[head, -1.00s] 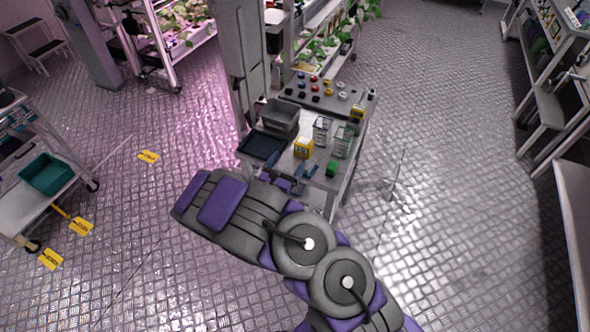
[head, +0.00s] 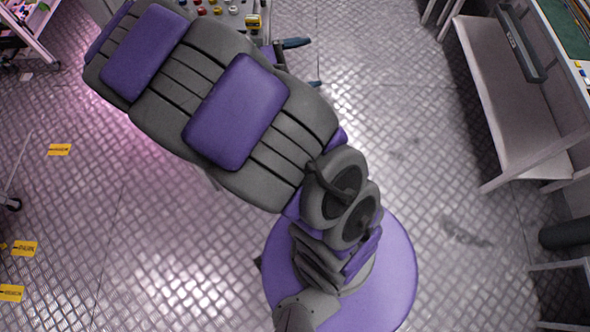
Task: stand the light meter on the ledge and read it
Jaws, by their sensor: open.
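A small yellow and dark device (head: 253,22), which may be the light meter, is at the top of the head view beside the grey panel with coloured knobs (head: 217,11). Its face is too small to read. I cannot tell for sure which surface is the ledge. My gripper (head: 302,63) shows only as two dark blue fingertips past the far side of my arm. They are apart, with bare floor between them in the picture, just right of and below the yellow device. My arm hides most of the cart.
A pale bench (head: 500,95) with a low shelf stands on the right. A dark cylinder (head: 566,233) lies at the right edge. Yellow floor labels (head: 59,150) are on the left. Metal plate floor (head: 420,130) is clear between my arm and the bench.

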